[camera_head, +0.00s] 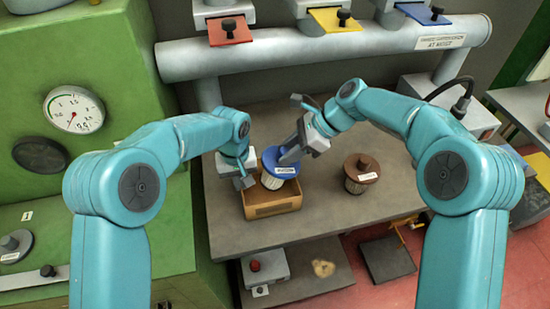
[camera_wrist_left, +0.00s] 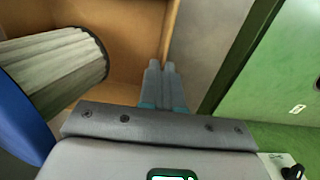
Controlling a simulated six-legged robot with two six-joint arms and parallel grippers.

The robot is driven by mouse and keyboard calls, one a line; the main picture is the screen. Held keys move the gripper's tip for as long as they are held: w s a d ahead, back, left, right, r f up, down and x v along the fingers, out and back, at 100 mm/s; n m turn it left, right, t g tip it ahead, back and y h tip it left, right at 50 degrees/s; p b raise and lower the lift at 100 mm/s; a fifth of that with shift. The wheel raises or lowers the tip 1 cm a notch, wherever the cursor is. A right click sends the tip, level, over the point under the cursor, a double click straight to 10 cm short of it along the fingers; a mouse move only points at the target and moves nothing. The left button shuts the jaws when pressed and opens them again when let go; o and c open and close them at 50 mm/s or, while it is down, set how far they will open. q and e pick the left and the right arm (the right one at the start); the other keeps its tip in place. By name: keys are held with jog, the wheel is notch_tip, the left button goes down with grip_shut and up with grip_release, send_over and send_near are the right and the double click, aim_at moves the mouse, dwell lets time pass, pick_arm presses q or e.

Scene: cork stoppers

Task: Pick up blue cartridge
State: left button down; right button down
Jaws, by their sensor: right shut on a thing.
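The blue cartridge (camera_head: 281,164) has a blue cap with a white label and a pale pleated body. It is tilted, with its lower end over the open wooden box (camera_head: 272,210). My right gripper (camera_head: 291,157) is shut on the cap from the upper right. In the left wrist view the cartridge's pleated body (camera_wrist_left: 55,68) shows at the left, beside my left fingers. My left gripper (camera_head: 245,180) is at the box's left side, its fingertips together and empty. Whether its fingertips touch the box wall is unclear.
A brown cartridge (camera_head: 361,174) stands upright on the grey table (camera_head: 345,214) to the right. A pipe (camera_head: 330,47) with red, yellow and blue slides runs along the back. A green machine (camera_head: 95,60) with a gauge stands close at the left. The table's front right is clear.

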pick_arm(q)
jog(key=shift+s+a, duration=0.25)
jog(key=shift+a, duration=0.1)
jog(key=shift+w+d, duration=0.1)
pick_arm(e)
notch_tip(320, 180, up, 8)
jog(key=d, duration=0.3)
pick_arm(q)
jog(key=shift+d, duration=0.15)
jog(key=shift+a, duration=0.2)
jog(key=shift+d, duration=0.2)
jog(key=c, duration=1.3)
grip_release()
jog(key=shift+a, duration=0.1)
jog(key=shift+o, duration=0.2)
pick_arm(e)
jog(key=d+r+h, duration=0.2)
jog(key=d+h, duration=0.1)
jog(key=d, duration=1.7)
jog(key=shift+h, duration=0.3)
jog(key=shift+s, duration=0.1)
